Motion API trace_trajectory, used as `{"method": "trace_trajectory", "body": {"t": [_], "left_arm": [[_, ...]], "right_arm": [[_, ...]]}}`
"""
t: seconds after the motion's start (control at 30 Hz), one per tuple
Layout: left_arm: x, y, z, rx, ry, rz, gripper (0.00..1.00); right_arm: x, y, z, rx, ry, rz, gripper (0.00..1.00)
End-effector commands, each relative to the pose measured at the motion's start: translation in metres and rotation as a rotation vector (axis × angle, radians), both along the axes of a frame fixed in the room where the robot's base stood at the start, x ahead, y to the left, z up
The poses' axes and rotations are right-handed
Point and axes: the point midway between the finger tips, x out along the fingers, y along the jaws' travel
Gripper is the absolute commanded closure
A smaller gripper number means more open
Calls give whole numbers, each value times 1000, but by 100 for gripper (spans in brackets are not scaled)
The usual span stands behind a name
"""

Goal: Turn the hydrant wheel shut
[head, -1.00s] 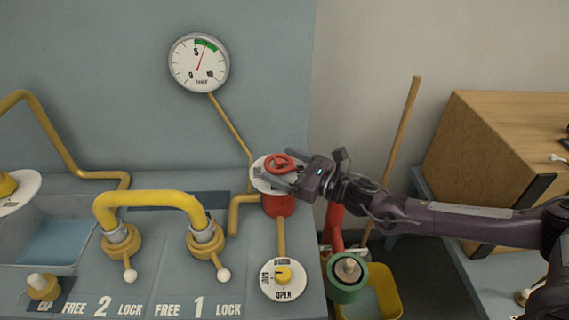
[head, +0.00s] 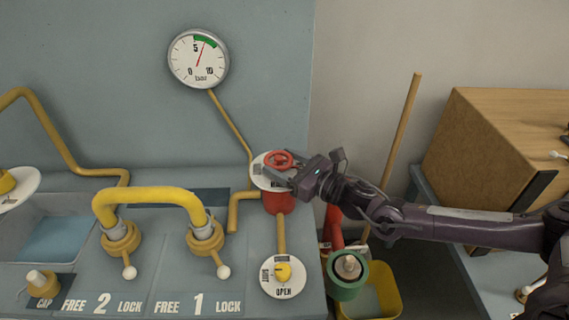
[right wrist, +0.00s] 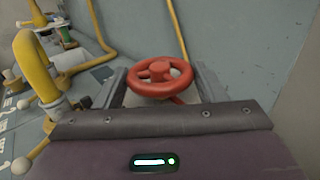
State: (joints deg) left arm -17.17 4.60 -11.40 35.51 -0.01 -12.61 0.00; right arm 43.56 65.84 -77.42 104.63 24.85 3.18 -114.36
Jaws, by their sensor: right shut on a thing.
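The red hydrant wheel (head: 279,160) sits on top of a red hydrant body (head: 277,203), over a white dial plate (head: 262,177). It also shows in the right wrist view (right wrist: 160,68), between the two grey fingers. My right gripper (head: 283,172) reaches in from the right and is shut on the wheel, one finger on each side. The fingers and gripper body hide part of the plate and the wheel's near side. My left gripper is not in either view.
A pressure gauge (head: 198,58) on the wall reads a little above 5. A yellow hose (head: 150,195) joins two couplings left of the hydrant. A yellow knob (head: 283,272) is in front. A green-rimmed fitting (head: 347,291), a yellow bucket (head: 384,299) and a wooden box (head: 490,165) stand right.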

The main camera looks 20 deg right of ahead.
Motion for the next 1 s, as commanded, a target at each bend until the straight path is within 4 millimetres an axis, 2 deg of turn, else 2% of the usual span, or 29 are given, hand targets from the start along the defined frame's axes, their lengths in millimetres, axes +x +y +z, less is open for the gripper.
{"method": "trace_trajectory", "body": {"t": [0.43, 0.57, 0.67, 0.77, 1.0], "left_arm": [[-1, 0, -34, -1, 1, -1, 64], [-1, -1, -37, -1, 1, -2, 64], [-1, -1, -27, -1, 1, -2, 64], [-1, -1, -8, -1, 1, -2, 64], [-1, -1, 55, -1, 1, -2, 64]], "right_arm": [[-4, 9, -6, 10, 4, -384, 59], [-4, 12, -2, 11, 8, -509, 59], [-4, 13, 2, 11, 10, -597, 59], [-4, 15, 6, 8, 12, -678, 59], [-4, 18, 11, -1, 13, -864, 59]]}}
